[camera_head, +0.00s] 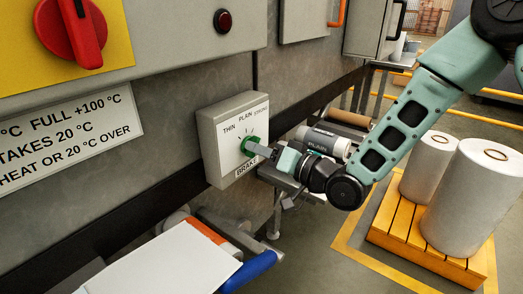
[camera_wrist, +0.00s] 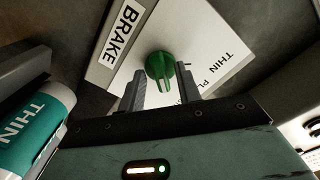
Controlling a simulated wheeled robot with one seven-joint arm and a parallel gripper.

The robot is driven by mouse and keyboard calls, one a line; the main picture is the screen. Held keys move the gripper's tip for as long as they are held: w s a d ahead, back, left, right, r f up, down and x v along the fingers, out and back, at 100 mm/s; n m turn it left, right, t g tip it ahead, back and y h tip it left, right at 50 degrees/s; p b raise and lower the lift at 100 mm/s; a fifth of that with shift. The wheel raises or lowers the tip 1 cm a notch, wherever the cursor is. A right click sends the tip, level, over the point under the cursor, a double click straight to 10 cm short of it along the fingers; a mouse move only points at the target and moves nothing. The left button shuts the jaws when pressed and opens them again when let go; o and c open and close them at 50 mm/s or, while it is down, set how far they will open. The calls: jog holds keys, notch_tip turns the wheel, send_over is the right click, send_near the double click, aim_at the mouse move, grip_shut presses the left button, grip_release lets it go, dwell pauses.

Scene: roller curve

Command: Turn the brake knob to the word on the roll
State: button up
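The grey brake box (camera_head: 208,140) on the machine front has a white face marked THIN, PLAIN and STRONG, with BRAKE below. Its green knob (camera_head: 250,144) also shows in the wrist view (camera_wrist: 160,65). Which word the knob points to I cannot tell. My gripper (camera_head: 262,151) faces the knob. In the wrist view its two fingers (camera_wrist: 160,84) are apart, one on each side of the knob, with small gaps showing. The wrist view shows a roll with a teal band reading THIN (camera_wrist: 33,124).
A red rotary switch (camera_head: 72,30) and a dark red lamp (camera_head: 223,21) are on the panels. A white sheet surface (camera_head: 165,265) with a blue-ended roller (camera_head: 249,271) lies below the box. Large white rolls (camera_head: 472,195) stand on a yellow pallet (camera_head: 400,236) at right.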

jog(key=shift+d, duration=0.1)
jog(key=p+v, duration=1)
jog(key=v, duration=0.7)
dwell(0.4)
jog(key=shift+s, duration=0.15)
